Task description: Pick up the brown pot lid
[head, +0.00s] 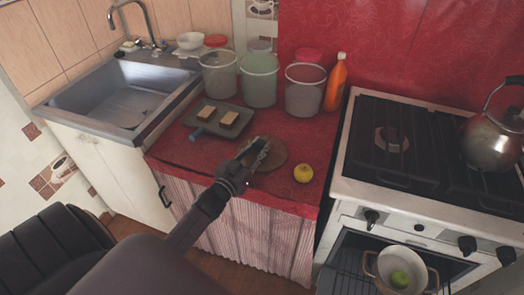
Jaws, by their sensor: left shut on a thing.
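The brown pot lid (275,157) is a flat round disc on the red oilcloth counter, near its front edge. My left gripper (258,152) reaches in from the lower left and is shut on the lid at its left side. The fingers hide part of the lid, and I cannot tell whether it is lifted clear of the cloth. My right gripper is not in view.
A yellow fruit (303,173) lies right of the lid. A dark tray (220,121) with two bread-like slices is behind it. Buckets (305,90) and an orange bottle (335,83) stand at the back. The stove (400,150) is right; its open oven holds a pot (370,268).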

